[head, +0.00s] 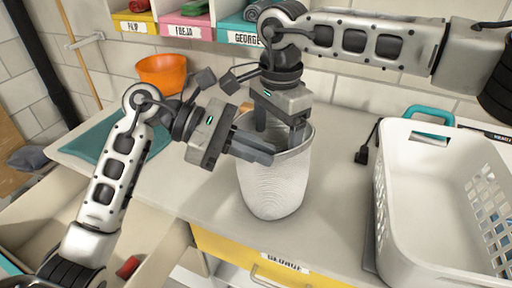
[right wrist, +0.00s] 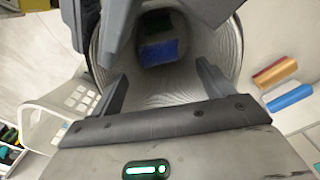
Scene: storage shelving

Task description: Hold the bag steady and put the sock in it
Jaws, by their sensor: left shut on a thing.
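The bag (head: 272,190) is a pale grey, ribbed, open-topped container standing upright on the counter. My left gripper (head: 262,150) is shut on its near rim. My right gripper (head: 279,132) points down into the bag's mouth, with its fingers apart and nothing visible between them. In the right wrist view, the right fingers (right wrist: 165,92) are spread over the bag's inside (right wrist: 185,88). A blue piece (right wrist: 158,50) and a dark green piece (right wrist: 155,22) lie deep in the bag; I cannot tell for certain whether they are the sock.
A white laundry basket (head: 415,235) with a teal handle stands at the right. An orange bowl (head: 162,74) and a teal mat (head: 98,150) are at the left. Name-labelled bins (head: 188,28) sit above. An open drawer (head: 150,255) is at the lower left.

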